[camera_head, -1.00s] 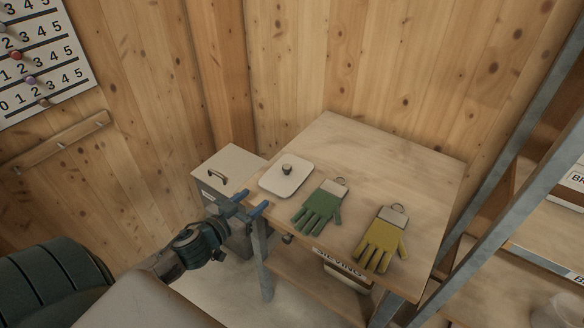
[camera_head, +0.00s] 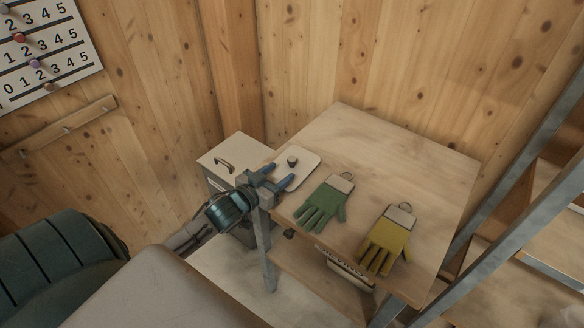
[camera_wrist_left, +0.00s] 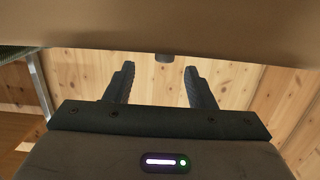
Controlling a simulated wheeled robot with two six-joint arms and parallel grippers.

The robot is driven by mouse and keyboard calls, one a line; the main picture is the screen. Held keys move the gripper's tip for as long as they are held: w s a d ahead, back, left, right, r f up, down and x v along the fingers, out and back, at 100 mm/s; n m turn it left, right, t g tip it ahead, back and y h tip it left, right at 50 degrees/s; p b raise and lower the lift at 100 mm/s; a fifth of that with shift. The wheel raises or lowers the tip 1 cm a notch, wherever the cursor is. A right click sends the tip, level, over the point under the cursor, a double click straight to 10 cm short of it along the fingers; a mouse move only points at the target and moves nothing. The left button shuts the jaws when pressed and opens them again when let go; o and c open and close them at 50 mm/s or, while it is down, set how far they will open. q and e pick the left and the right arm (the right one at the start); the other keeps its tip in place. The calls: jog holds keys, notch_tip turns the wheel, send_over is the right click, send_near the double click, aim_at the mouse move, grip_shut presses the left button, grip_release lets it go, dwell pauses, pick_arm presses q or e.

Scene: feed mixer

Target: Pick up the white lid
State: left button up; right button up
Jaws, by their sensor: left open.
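The white lid (camera_head: 307,163), a flat rounded rectangle, lies on the wooden table (camera_head: 400,150) at its left corner. Its dark round knob (camera_head: 292,161) stands up near the middle. My left gripper (camera_head: 281,175) is open and empty. Its blue fingers point toward the knob from the near left side and cover part of the lid's near edge. In the left wrist view the two fingers (camera_wrist_left: 160,69) are spread apart. The dark knob (camera_wrist_left: 164,57) shows between and beyond their tips, on a shaded surface along the top. My right gripper is not in view.
A green glove (camera_head: 322,205) and a yellow glove (camera_head: 386,243) lie on the table right of the lid. A grey box with a handle (camera_head: 232,160) stands left of the table. A metal rack (camera_head: 500,185) rises at the right. The table's back is clear.

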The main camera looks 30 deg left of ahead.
aim_at(289, 164)
pick_arm(q)
jog(key=w, duration=0.3)
jog(key=w+f, duration=0.1)
jog(key=w, duration=0.1)
jog(key=shift+a, duration=0.15)
jog(key=shift+r, duration=0.1)
grip_shut()
